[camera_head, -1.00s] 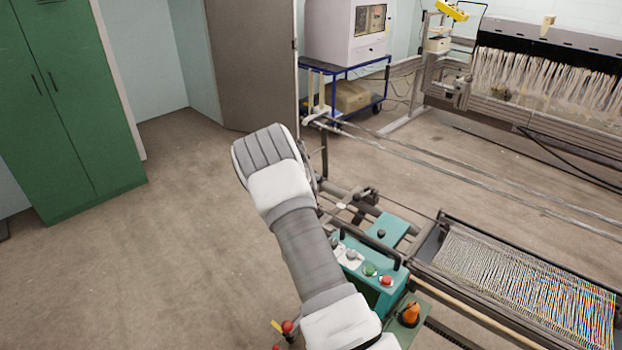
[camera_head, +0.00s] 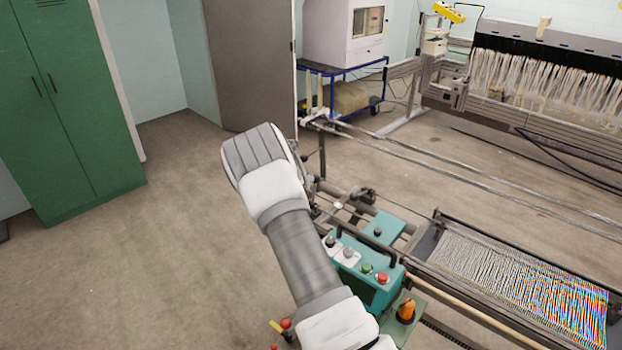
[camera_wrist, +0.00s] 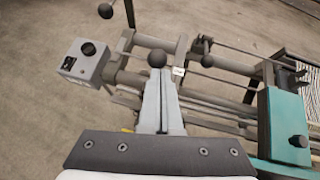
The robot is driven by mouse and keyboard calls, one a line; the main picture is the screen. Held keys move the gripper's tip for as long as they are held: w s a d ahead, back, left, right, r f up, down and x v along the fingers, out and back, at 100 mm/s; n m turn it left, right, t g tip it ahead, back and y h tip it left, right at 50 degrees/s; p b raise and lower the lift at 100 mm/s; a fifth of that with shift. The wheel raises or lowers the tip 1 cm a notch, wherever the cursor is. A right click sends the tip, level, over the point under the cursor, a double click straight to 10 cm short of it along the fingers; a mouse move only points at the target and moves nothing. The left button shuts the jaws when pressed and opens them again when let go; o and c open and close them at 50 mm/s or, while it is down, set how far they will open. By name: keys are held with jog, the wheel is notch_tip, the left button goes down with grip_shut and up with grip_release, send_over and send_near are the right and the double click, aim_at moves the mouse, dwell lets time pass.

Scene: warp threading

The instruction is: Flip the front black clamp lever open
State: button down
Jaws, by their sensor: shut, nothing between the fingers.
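In the wrist view my gripper (camera_wrist: 160,82) points away from the camera with its fingers together and nothing between them. A black ball knob (camera_wrist: 157,58) shows right at the fingertips; whether they touch it I cannot tell. Another black ball-ended lever (camera_wrist: 207,60) stands to the right by the rails, and a third knob (camera_wrist: 105,11) is at the upper left. I cannot tell for sure which one is the front clamp lever. In the head view my wrist hides the gripper and most of the clamp area.
A grey block with a round black port (camera_wrist: 86,60) sits left of the fingers. Metal rails and the warp thread bed (camera_head: 520,280) extend right. Floor at left is clear.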

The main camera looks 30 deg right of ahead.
jog(key=s+a+r, duration=0.3)
jog(key=a+r, duration=0.1)
jog(key=r, duration=0.5)
jog(key=shift+s+b, duration=0.25)
jog(key=shift+b, duration=0.2)
jog(key=shift+r, duration=0.1)
jog(key=s+a+r+m+g+y, duration=0.1)
jog(key=s+a+r+m+y, duration=0.15)
jog(key=s+r+m, duration=0.6)
jog(key=s+a+r+m+y, duration=0.1)
jog(key=s+a+r+m, duration=0.4)
jog(key=s, duration=0.6)
jog(key=s+a+m+y, duration=0.1)
jog(key=s+a+m, duration=0.2)
jog(key=s, duration=0.5)
jog(key=s+a+m+y, duration=0.2)
jog(key=s+a+m, duration=0.2)
jog(key=s, duration=0.4)
jog(key=s+a+r+m+y, duration=0.1)
jog(key=s+a+m, duration=0.3)
jog(key=s, duration=0.4)
jog(key=shift+a+m+t+y, duration=0.2)
jog(key=shift+m+t+y, duration=0.15)
jog(key=shift+y, duration=0.2)
jog(key=shift+a, duration=0.2)
